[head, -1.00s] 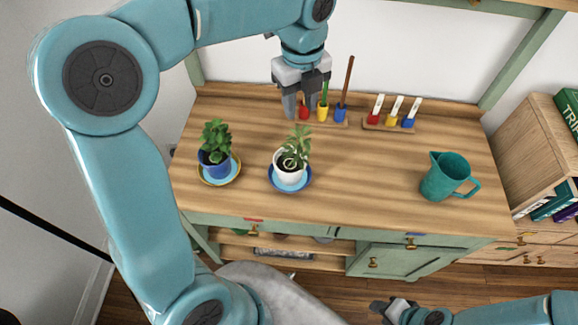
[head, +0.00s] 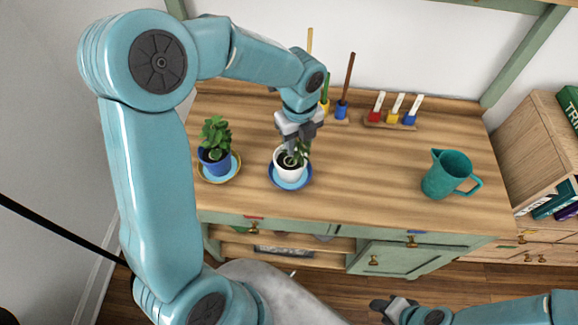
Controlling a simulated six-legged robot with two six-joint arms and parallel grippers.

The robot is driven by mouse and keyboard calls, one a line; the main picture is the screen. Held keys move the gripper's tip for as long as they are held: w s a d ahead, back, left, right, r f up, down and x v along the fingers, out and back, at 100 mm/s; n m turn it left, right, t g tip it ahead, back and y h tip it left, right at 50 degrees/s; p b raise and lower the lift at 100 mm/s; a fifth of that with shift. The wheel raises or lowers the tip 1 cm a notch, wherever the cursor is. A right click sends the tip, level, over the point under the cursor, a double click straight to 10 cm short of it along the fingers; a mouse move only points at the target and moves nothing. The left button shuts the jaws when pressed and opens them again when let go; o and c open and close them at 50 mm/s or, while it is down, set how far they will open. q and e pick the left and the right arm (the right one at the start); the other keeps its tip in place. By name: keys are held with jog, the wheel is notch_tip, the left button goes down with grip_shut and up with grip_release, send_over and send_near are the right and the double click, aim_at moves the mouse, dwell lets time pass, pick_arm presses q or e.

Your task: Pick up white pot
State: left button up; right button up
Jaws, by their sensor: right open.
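The white pot (head: 290,171) holds a green plant and stands upright on a blue saucer (head: 291,186) near the middle of the wooden cabinet top. My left gripper (head: 296,148) points down right over the pot, with its fingers among the leaves at the rim. It hides much of the plant, and I cannot tell whether the fingers are open or closed on the rim. My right gripper (head: 380,306) is open and empty, low in front of the cabinet, far from the pot.
A blue pot (head: 213,166) with a plant stands on a yellow-rimmed saucer to the left. A teal pitcher (head: 447,174) stands at the right. Colored holders with sticks (head: 341,109) and a rack of small labelled markers (head: 392,118) line the back. The middle right is clear.

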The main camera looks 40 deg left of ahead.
pick_arm(q)
jog(key=shift+w+d+f, duration=0.1)
jog(key=shift+w, duration=0.1)
jog(key=shift+w+f, duration=0.1)
jog(key=shift+w, duration=0.05)
jog(key=c, duration=0.3)
grip_shut()
jog(key=shift+s, duration=0.3)
jog(key=shift+w, duration=0.25)
jog(key=shift+s, duration=0.1)
